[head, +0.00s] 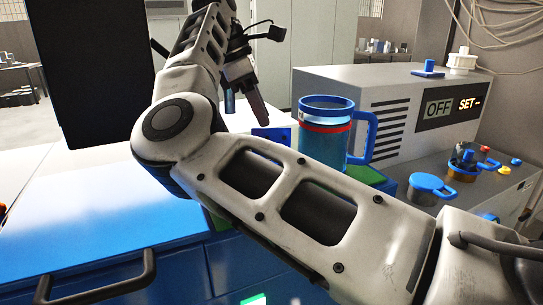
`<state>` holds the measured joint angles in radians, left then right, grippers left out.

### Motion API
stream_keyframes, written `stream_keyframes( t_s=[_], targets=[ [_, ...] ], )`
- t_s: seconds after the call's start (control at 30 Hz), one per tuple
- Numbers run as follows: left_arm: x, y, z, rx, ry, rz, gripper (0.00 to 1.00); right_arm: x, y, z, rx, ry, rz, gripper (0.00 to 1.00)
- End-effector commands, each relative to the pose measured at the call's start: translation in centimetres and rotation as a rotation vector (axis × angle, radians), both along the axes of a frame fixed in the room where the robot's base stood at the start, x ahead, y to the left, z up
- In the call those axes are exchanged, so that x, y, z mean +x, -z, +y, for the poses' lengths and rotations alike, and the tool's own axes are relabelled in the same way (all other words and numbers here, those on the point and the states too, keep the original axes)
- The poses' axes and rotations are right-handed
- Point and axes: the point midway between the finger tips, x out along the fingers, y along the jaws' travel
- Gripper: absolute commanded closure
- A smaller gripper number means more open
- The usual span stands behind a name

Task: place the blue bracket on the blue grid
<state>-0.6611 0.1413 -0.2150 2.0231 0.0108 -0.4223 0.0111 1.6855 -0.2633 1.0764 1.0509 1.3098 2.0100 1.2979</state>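My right arm reaches across the picture, and its gripper (243,108) points down above the light work surface. Its two fingers are apart and I see nothing held between them. A small dark-blue flat piece (271,135) lies just right of and below the fingertips, partly behind my arm; I cannot tell whether it is the bracket or part of the grid. Another small blue piece (428,68) sits on top of the grey machine. No blue grid can be made out clearly; my arm hides part of the surface. My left gripper is not in view.
A clear jug with blue rim and handle (362,135) stands right of the gripper, before the grey machine (365,88) with OFF and SET displays. A blue-and-white chest (85,220) fills the left.

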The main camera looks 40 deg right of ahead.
Motion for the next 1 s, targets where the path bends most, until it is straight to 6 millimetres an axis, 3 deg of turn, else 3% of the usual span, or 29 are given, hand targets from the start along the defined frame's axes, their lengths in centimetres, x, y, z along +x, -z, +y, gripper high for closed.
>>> stream_keyframes(
  t_s=[0.4,0.67,0.77,0.8,1.0],
  targets=[
    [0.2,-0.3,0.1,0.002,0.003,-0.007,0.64,-1.2,4.4,-1.8,0.001,0.000,0.001,0.71],
    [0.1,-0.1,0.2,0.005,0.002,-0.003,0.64,-1.3,4.7,-1.9,0.000,0.000,0.000,0.71],
    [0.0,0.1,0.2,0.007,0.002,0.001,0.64,-1.3,4.7,-1.9,0.000,0.000,0.000,0.96],
    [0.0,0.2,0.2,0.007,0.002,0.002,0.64,-1.3,4.7,-1.9,0.001,0.000,0.001,1.00],
    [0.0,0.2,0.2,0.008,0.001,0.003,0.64,-1.3,4.6,-1.9,0.000,0.001,0.000,1.00]
  ],
)
